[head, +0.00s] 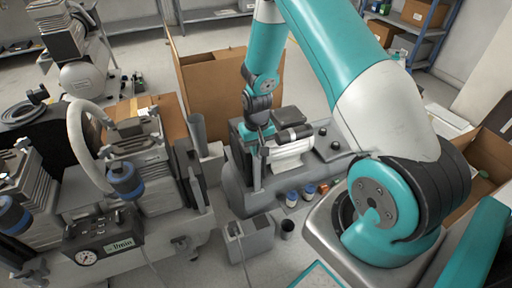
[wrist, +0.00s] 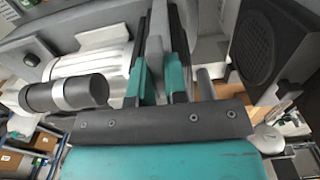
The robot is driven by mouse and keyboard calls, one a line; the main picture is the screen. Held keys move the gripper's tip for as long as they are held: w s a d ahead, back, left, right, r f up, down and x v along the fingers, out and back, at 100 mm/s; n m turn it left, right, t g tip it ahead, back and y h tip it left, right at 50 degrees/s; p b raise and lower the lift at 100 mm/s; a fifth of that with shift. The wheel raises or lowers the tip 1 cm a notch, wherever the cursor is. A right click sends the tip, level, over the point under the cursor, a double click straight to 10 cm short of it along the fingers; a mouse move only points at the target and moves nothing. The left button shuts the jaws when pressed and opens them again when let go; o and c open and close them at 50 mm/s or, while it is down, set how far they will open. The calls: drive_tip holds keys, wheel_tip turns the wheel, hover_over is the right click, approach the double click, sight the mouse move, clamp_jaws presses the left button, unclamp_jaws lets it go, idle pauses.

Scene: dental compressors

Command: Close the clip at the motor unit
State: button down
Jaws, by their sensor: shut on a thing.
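The motor unit (head: 290,154) is a pale ribbed body with a dark cylinder on it, on a grey base in the middle of the head view. It also shows at the left of the wrist view (wrist: 92,62). My gripper (head: 259,138) points down at the unit's left side. In the wrist view its teal-padded fingers (wrist: 158,72) are shut on a thin grey upright piece, apparently the clip (wrist: 155,52). The fingers hide most of the clip, and I cannot tell its angle or whether it is latched.
A compressor with a grey hose (head: 85,140) and a gauge box (head: 100,240) stand at left. Small bottles (head: 292,199) and a grey box (head: 248,238) sit in front of the unit. A cardboard box (head: 222,85) stands behind. A dark grille (wrist: 268,45) is close right of my fingers.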

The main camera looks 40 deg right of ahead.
drive_tip(key=c, duration=1.1)
unclamp_jaws()
drive_tip(key=shift+c, duration=0.2)
drive_tip(key=shift+r, duration=0.1)
wheel_tip(320, 180, up, 17)
drive_tip(key=p, duration=0.2)
drive_tip(key=shift+r+p, duration=0.15)
drive_tip(key=shift+p, duration=0.2)
drive_tip(key=s+a+r+n+y, duration=0.1)
drive_tip(key=s+a+r+n, duration=0.2)
drive_tip(key=a+r, duration=0.5)
drive_tip(key=s+a+r+n+y, duration=0.2)
drive_tip(key=s+a+r+n, duration=0.2)
drive_tip(key=s+a, duration=0.4)
drive_tip(key=s+a+r+n+y, duration=0.1)
drive_tip(key=s+a+r+n, duration=0.25)
drive_tip(key=s+a, duration=0.55)
drive_tip(key=s+a+r+p+v, duration=0.1)
drive_tip(key=a+p+v, duration=0.1)
drive_tip(key=p+v, duration=1.2)
drive_tip(key=shift+s+a, duration=0.2)
drive_tip(key=shift+s, duration=0.2)
